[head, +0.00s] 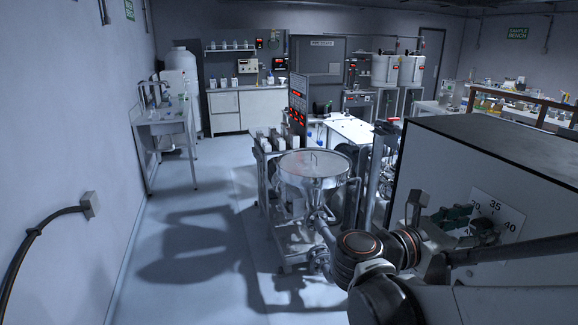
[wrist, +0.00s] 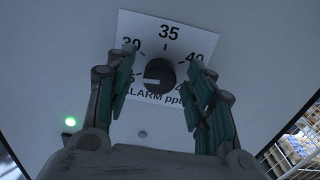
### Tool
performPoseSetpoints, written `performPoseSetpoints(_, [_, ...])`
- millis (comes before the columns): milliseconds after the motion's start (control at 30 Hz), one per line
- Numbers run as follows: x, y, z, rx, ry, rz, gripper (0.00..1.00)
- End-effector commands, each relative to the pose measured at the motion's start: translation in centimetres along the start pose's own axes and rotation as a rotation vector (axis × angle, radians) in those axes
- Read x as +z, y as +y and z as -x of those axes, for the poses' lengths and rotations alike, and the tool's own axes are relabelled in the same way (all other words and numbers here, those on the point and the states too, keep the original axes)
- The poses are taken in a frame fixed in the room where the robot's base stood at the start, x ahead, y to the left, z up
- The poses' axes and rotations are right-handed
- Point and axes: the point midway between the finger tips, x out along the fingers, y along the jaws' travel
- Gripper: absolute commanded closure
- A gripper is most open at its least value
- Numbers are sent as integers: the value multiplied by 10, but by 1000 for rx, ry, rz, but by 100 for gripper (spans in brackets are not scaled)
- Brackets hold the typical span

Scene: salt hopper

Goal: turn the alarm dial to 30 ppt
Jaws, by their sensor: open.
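The alarm dial (wrist: 160,76) is a dark round knob on a white scale plate (wrist: 168,28) marked 30, 35 and 40, with "ALARM ppt" below. A pale pointer line on the knob points left, toward a lower-left number mostly hidden by a finger, below the 30. My gripper (wrist: 163,58) is open, with one green-padded finger on each side of the dial. I see gaps between pads and knob; depth is hard to judge. In the head view the scale plate (head: 498,205) is on the cabinet's side, and my gripper (head: 458,216) is in front of it, hiding the knob.
The large grey cabinet (head: 450,165) carries the dial. A green light (wrist: 70,121) glows at the panel's lower left. A metal hopper (head: 312,172) on a wheeled frame stands left of my arm. The floor (head: 195,235) at left is clear. A sink bench (head: 165,125) stands by the left wall.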

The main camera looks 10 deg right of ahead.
Motion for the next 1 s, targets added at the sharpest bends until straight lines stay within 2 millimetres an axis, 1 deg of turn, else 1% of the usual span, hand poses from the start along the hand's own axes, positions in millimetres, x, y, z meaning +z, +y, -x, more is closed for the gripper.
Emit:
performPoseSetpoints(167, [0, 1, 10, 2, 1, 0, 51])
performPoseSetpoints(267, [0, 2, 22, 5, 1, 0, 51])
performPoseSetpoints(700, [0, 2, 90, 7, 0, 0, 51])
performPoseSetpoints(833, [0, 2, 106, 6, -1, 0, 51])
performPoseSetpoints(1000, [0, 4, 119, 6, -1, 0, 51])
